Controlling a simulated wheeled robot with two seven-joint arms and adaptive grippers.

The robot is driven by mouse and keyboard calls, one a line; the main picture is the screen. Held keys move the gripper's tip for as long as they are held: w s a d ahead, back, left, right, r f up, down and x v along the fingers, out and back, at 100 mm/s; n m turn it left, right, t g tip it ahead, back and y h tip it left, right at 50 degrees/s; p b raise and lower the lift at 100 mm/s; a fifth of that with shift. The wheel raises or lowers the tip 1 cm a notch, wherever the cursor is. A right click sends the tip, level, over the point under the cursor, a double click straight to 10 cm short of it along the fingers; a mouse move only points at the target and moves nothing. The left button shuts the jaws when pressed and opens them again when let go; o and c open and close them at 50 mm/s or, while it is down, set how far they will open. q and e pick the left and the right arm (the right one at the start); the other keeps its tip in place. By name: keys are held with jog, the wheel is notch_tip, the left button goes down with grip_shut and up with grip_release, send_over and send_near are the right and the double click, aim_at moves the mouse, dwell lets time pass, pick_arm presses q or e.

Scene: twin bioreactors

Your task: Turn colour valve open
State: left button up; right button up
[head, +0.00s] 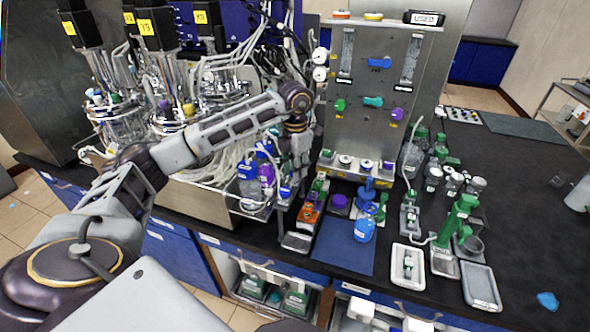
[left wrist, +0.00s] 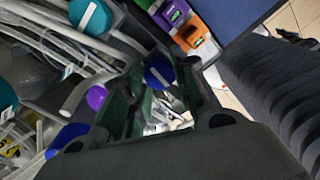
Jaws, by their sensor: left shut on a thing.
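The steel panel (head: 368,130) carries a blue valve handle (head: 379,63), a green one (head: 340,104), a teal one (head: 373,101) and a purple one (head: 397,114). My left gripper (head: 288,188) points down beside the bottles left of the panel, below its valve handles. In the left wrist view its dark fingers (left wrist: 158,90) are shut on a blue round part (left wrist: 160,72), partly hidden by the fingers. I cannot tell what this part belongs to. My right gripper is not in view.
Blue-capped bottles (head: 248,180) and a tangle of white tubes crowd the left gripper. An orange block (head: 309,213) and a blue bottle (head: 365,228) stand in front of the panel. Green-handled fittings (head: 458,220) and trays stand at right. The far right bench is mostly clear.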

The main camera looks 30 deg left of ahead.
pick_arm(q)
jog(key=shift+r+n, duration=0.1)
jog(key=shift+n, duration=0.6)
jog(key=o, duration=1)
jog(key=shift+r, duration=5.9)
